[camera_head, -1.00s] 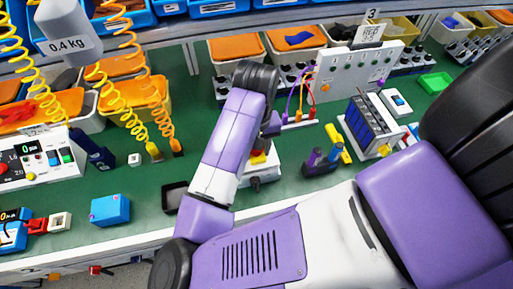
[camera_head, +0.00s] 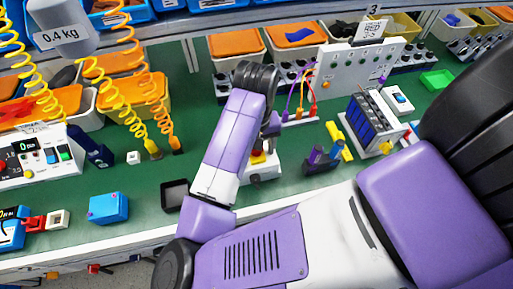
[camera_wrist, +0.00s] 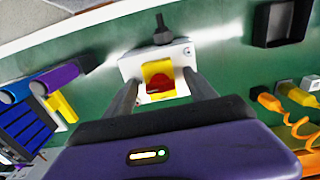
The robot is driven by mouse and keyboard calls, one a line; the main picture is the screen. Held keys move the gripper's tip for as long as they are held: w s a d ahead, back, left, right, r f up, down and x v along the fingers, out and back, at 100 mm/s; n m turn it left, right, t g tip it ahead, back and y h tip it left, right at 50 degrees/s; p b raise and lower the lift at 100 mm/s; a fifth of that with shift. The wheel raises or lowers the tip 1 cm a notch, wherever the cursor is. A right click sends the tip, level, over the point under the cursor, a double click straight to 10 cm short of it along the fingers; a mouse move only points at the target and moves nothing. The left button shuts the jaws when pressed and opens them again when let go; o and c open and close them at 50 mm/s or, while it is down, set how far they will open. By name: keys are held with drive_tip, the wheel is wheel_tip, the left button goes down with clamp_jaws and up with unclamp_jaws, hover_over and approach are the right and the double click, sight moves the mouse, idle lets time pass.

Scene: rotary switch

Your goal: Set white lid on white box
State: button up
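The white lid (camera_wrist: 178,52) carries a yellow plate and a red knob (camera_wrist: 160,84). It lies level over the white box, whose side shows in the head view (camera_head: 264,173) beneath my arm. I see no clear gap between lid and box, but my arm hides part of them. My gripper (camera_wrist: 161,79) is over the lid, its two dark fingers wide apart. One fingertip is at each side of the lid, with the knob between them. I cannot tell whether the fingers press on the lid's edges or stand clear.
A black tray (camera_head: 175,195) and a blue box (camera_head: 108,208) lie to the left. Purple, blue and yellow parts (camera_head: 322,157) and a rack of blue modules (camera_head: 370,124) stand to the right. A dark cable gland (camera_wrist: 161,29) sticks out beside the box. Coiled hoses hang at the left.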

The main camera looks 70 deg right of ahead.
drive_tip(key=shift+r, duration=0.1)
drive_tip(key=shift+r, duration=3.8)
drive_tip(key=shift+d, duration=0.1)
